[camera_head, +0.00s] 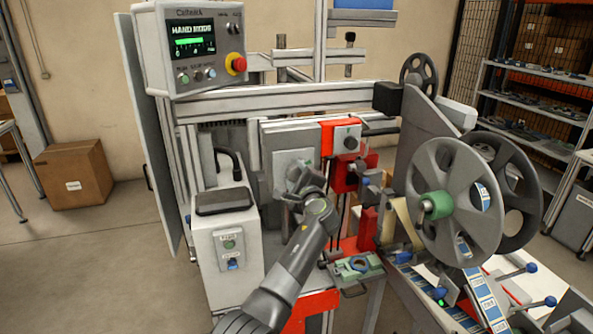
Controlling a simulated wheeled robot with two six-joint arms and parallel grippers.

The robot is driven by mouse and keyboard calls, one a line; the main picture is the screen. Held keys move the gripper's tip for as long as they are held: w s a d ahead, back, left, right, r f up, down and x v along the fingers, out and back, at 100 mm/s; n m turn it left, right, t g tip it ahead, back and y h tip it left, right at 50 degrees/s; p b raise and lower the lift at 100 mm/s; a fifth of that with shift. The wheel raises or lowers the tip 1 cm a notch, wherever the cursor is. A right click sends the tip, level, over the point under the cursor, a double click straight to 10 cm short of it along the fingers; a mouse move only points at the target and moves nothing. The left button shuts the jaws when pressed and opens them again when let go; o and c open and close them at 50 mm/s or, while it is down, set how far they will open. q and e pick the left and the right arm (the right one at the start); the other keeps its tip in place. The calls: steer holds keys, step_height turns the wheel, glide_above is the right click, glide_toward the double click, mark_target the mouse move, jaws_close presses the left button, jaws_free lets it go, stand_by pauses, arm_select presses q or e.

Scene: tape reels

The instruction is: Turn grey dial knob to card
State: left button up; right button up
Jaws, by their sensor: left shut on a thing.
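My left gripper (298,178) reaches up from the bottom middle and is shut at the front of a grey panel (290,138) on the machine. The grey dial knob is between its fingers and is largely hidden by them, so I cannot tell which way it points. No marking reading "card" can be made out around the knob. My right gripper is not in view.
A red block with a dark knob (348,143) is close right of the panel. A large grey reel (455,170) stands farther right. A control screen (193,40) hangs above.

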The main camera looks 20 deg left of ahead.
arm_select(q)
steer(key=m+p, duration=0.3)
steer(key=m, duration=0.1)
steer(key=shift+r+m, duration=0.1)
steer(key=shift+m, duration=0.6)
steer(key=o, duration=1)
steer(key=shift+w, duration=0.1)
